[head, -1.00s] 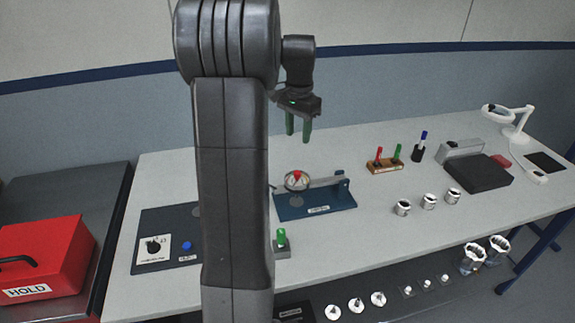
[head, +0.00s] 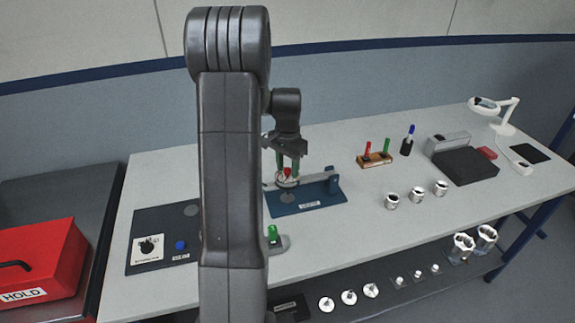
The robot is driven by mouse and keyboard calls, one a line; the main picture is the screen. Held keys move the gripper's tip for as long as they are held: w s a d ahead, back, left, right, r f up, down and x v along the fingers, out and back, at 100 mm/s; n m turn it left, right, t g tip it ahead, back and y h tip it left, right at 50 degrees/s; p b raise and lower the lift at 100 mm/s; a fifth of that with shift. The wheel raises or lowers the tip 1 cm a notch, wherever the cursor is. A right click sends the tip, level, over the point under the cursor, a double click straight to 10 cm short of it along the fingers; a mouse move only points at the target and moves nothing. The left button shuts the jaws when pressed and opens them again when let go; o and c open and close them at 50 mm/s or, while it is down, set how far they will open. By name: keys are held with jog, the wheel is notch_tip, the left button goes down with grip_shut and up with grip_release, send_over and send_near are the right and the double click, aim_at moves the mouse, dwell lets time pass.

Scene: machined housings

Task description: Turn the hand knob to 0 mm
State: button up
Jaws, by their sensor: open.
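A blue fixture (head: 318,195) stands on the bench with a metal bar along it. A small round dial with a red knob (head: 288,172) on top sits at its left end. My gripper (head: 287,165), with green fingers, points down right over this knob, and its fingers are apart. The fingertips seem to be at the knob's height, one on each side; I cannot tell whether they touch it. The dial's marks are too small to read and partly hidden by the gripper. A black knob (head: 148,247) with a white scale plate sits on a dark panel (head: 180,219) at the left.
A green-topped part (head: 272,233) stands just in front of the fixture. Several metal housings (head: 416,195) stand to the right, with a red and green pen rack (head: 374,158) behind. A red HOLD box (head: 45,258) is at the far left. My arm blocks the bench's centre left.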

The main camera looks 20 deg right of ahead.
grip_shut()
